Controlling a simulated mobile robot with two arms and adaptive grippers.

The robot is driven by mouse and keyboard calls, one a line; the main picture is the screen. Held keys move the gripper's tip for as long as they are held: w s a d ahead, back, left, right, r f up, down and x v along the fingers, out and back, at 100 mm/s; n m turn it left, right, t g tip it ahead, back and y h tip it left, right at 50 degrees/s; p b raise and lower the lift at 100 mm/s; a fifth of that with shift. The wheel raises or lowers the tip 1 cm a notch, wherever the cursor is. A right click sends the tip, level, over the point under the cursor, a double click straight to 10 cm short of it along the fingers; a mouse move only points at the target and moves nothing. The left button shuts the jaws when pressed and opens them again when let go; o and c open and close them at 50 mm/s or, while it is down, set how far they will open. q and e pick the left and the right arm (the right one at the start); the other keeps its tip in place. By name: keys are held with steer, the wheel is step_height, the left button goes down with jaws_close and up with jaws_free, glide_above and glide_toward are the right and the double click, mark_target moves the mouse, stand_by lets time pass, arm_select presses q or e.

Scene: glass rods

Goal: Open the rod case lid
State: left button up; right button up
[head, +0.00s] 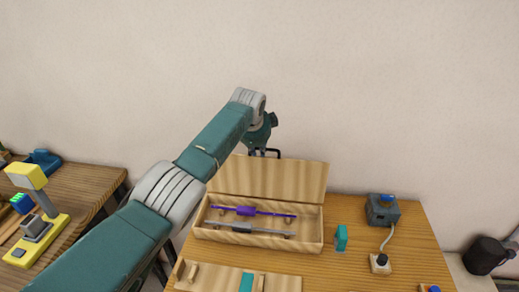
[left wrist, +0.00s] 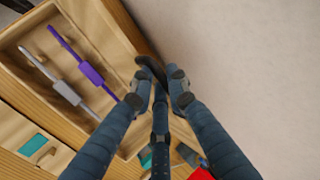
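The wooden rod case (head: 310,243) stands on the table with its lid (head: 285,180) raised, leaning up at the back. Inside lie a rod with a purple middle (head: 245,211) and a rod with a grey middle (head: 242,228); both also show in the left wrist view. My left gripper (head: 265,150) is at the lid's top edge, by a dark handle (head: 279,153). In the left wrist view its fingers (left wrist: 164,78) close around the dark handle (left wrist: 150,68). My right gripper is not in view.
A wooden rack with a teal part (head: 246,283) lies in front of the case. A teal block (head: 341,238), a grey box with a blue top (head: 382,209) and a cabled piece (head: 380,263) are on the right. A yellow stand (head: 42,225) is on the left table.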

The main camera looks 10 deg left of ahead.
arm_select(q)
steer(key=o, duration=0.3)
steer(key=shift+s+a+f, duration=0.15)
steer(key=shift+a+f, duration=0.15)
steer(key=shift+a, duration=0.4)
steer(key=shift+r, duration=0.15)
steer(key=shift+s+r, duration=0.15)
steer(key=shift+r, duration=0.45)
steer(key=v, duration=1)
steer(key=shift+s+r, duration=0.25)
steer(key=shift+s, duration=0.05)
steer(key=shift+f, duration=0.1)
